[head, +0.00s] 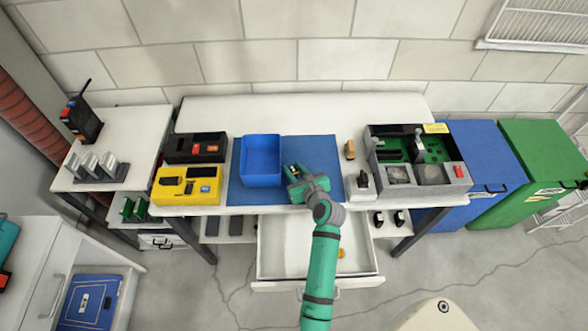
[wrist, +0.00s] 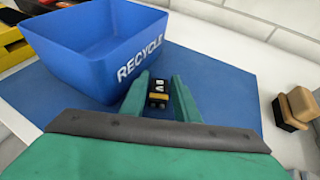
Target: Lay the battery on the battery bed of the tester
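A small black battery with a yellow-orange band and pale markings (wrist: 158,94) lies on the blue mat (wrist: 228,92). My gripper (wrist: 160,76) is open, with one green finger on each side of the battery; contact cannot be made out. In the head view my gripper (head: 291,172) is low over the mat, just right of the blue bin, and largely hides the battery. The tester is not plainly labelled. A large black-and-grey unit with green boards, grey pads and a red button (head: 418,158) stands at the right of the table.
A blue bin marked RECYCLE (wrist: 95,50) stands close left of my gripper. A yellow device (head: 187,186) and a black device (head: 196,147) are at the left end. A tan-and-black block (wrist: 296,106) stands right of the mat. An open drawer (head: 270,262) juts out below.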

